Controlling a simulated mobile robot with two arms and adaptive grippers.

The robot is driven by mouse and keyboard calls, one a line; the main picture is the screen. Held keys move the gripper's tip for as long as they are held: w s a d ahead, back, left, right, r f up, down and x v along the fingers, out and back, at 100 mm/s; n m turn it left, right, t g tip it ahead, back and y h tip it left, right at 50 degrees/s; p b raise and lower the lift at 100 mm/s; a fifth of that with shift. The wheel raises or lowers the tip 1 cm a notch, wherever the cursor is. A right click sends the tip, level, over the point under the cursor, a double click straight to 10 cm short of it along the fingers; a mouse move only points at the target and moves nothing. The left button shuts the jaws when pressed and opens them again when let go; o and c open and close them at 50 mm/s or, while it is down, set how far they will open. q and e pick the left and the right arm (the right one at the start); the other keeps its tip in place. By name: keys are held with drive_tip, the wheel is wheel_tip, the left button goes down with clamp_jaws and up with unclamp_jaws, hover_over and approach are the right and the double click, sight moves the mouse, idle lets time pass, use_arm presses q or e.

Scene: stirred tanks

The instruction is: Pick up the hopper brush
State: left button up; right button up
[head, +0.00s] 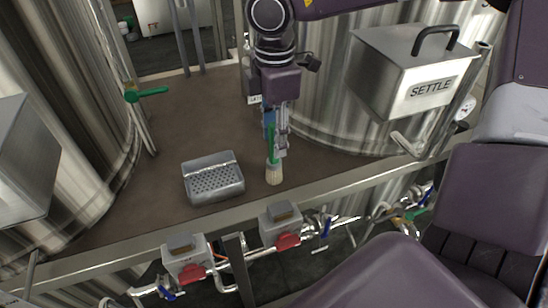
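The hopper brush has a green handle and a pale, bushy bristle head (274,174). It is upright, bristles down, at the brown platform beside the perforated metal box. My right gripper (277,142) points straight down at the brush, with its fingers right at the green handle. The fingers look close together from this side, but I cannot tell whether they grip the handle. I also cannot tell whether the bristles touch the platform. My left gripper is not in view.
The perforated metal box (213,186) stands just left of the brush. Steel tanks rise at left and right; a box marked SETTLE (408,72) hangs at the right. A metal rail (345,187) edges the platform, with valves and pipes below. The platform behind the box is clear.

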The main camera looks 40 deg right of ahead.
sight(274, 166)
wheel_tip(274, 166, down, 4)
drive_tip(key=shift+w+d+r+p, duration=0.1)
drive_tip(key=shift+w+r+p, duration=0.05)
drive_tip(key=shift+p, duration=0.95)
drive_tip(key=shift+f, duration=0.45)
clamp_jaws()
